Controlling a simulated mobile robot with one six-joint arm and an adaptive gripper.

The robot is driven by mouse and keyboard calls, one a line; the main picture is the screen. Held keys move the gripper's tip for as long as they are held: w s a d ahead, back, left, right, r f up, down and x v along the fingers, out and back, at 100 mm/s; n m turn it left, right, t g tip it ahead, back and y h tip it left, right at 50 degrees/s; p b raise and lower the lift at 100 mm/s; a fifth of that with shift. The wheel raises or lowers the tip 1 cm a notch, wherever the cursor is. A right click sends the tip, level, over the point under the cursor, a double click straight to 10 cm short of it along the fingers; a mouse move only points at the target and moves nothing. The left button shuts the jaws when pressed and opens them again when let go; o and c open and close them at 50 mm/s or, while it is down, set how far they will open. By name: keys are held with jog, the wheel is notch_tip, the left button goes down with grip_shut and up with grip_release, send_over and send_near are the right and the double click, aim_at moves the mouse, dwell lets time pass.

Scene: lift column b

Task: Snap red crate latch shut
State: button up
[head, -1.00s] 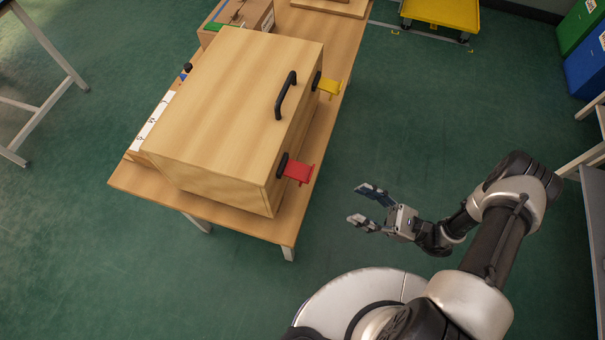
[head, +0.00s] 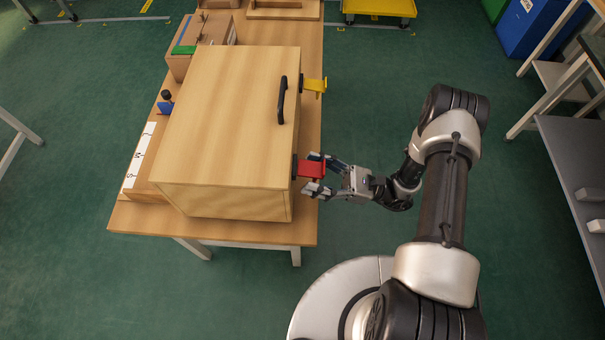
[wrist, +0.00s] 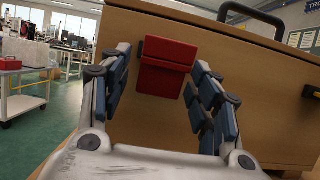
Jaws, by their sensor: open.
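The wooden crate (head: 233,115) stands on a wooden table. Its red latch (head: 311,168) sticks out from the crate's right side near the front corner. The red latch also shows in the wrist view (wrist: 165,66), ahead of and between my fingers. My gripper (head: 318,174) is open, with one finger on each side of the red latch in the head view. In the wrist view my gripper (wrist: 160,95) shows a gap between its fingers and the latch. Whether a finger touches it I cannot tell. A yellow latch (head: 315,85) sits farther back on the same side.
A black handle (head: 282,100) is on the crate's top near the right edge. A cardboard box (head: 205,40) stands behind the crate on the table (head: 225,230). Grey shelving stands at the far right. The green floor between is clear.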

jog(key=shift+a+r, duration=0.1)
jog(key=shift+a, duration=0.05)
jog(key=c, duration=1.1)
